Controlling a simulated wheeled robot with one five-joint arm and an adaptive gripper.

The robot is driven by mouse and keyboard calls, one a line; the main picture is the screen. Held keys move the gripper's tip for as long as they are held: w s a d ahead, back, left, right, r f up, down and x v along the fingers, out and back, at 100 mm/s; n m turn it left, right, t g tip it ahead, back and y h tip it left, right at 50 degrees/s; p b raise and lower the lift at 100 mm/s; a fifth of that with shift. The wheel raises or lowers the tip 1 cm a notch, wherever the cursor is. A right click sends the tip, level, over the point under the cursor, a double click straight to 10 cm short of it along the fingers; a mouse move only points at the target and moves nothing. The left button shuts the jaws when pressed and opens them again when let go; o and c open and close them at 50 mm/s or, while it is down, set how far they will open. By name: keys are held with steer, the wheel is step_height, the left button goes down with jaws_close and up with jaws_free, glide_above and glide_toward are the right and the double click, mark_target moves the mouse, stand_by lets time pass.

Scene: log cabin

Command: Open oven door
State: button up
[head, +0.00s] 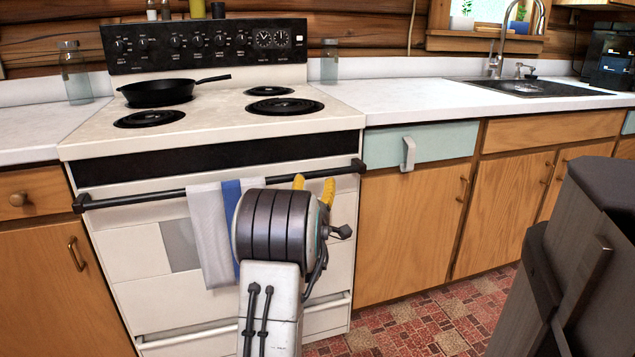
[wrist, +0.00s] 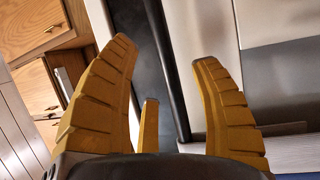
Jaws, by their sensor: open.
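The white oven door (head: 130,250) is shut, upright in the stove front. Its black bar handle (head: 135,195) runs across the top of the door. A white and blue towel (head: 207,230) hangs over the handle's middle. My gripper (head: 314,186) is in front of the handle's right half, to the right of the towel; my wrist hides part of the door. In the wrist view, its yellow fingers (wrist: 163,58) are open. The dark handle bar (wrist: 168,75) runs between them. I cannot tell whether either finger touches the bar.
A black pan (head: 158,93) sits on the stove top. Wooden cabinets (head: 410,225) stand to the right, with a light-blue drawer (head: 440,145). A dark bin-like object (head: 590,250) stands at the right. Red patterned floor (head: 430,320) shows between it and the stove.

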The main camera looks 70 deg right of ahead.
mark_target(317, 175)
steer(key=shift+f+b+x, duration=0.2)
steer(key=shift+b+x, duration=1.75)
steer(key=shift+x, duration=1.55)
steer(key=shift+r, duration=0.2)
jaws_close()
